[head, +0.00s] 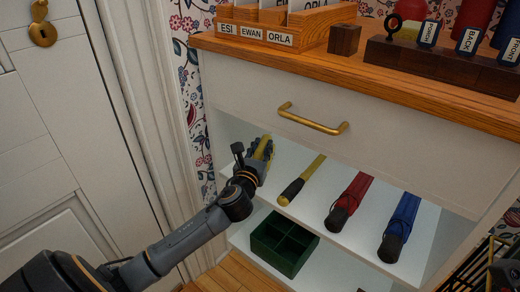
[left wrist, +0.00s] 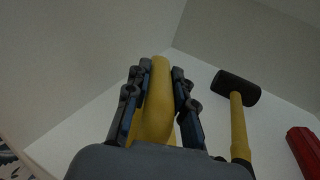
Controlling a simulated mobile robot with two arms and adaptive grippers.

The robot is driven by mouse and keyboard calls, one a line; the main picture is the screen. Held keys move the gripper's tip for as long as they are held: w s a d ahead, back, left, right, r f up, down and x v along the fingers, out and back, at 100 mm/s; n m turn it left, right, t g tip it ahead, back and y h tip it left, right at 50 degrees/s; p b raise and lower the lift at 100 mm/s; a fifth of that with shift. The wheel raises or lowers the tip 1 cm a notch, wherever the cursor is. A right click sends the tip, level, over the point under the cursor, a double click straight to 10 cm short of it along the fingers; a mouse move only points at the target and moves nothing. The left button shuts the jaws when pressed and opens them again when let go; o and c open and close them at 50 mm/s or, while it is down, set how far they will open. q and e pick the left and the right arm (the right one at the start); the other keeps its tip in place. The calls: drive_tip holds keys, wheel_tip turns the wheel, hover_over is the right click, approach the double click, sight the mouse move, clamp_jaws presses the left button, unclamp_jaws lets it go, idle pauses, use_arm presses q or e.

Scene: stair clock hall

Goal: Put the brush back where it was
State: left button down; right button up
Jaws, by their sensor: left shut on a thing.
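My left gripper (head: 260,155) reaches in over the left part of the open shelf under the drawer. It is shut on a yellow thing (head: 264,146), which I take to be the brush; no bristles show. In the left wrist view the same yellow brush (left wrist: 155,105) stands between the two fingers (left wrist: 153,100), with a finger touching each side. Its lower part is hidden behind my gripper. I cannot tell whether the brush touches the shelf. My right gripper is not in view.
On the shelf (head: 318,207), right of my gripper, lie a yellow-handled mallet (head: 309,172), a red folded umbrella (head: 352,197) and a blue one (head: 402,222). Its black head (left wrist: 236,87) shows in the wrist view. A brass drawer handle (head: 312,120) juts out above. A green divided box (head: 284,243) stands below.

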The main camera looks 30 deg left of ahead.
use_arm(q)
drive_tip(key=shift+d, duration=0.1)
drive_tip(key=c, duration=1.1)
unclamp_jaws()
drive_tip(key=shift+f, duration=0.1)
drive_tip(key=shift+c, duration=0.2)
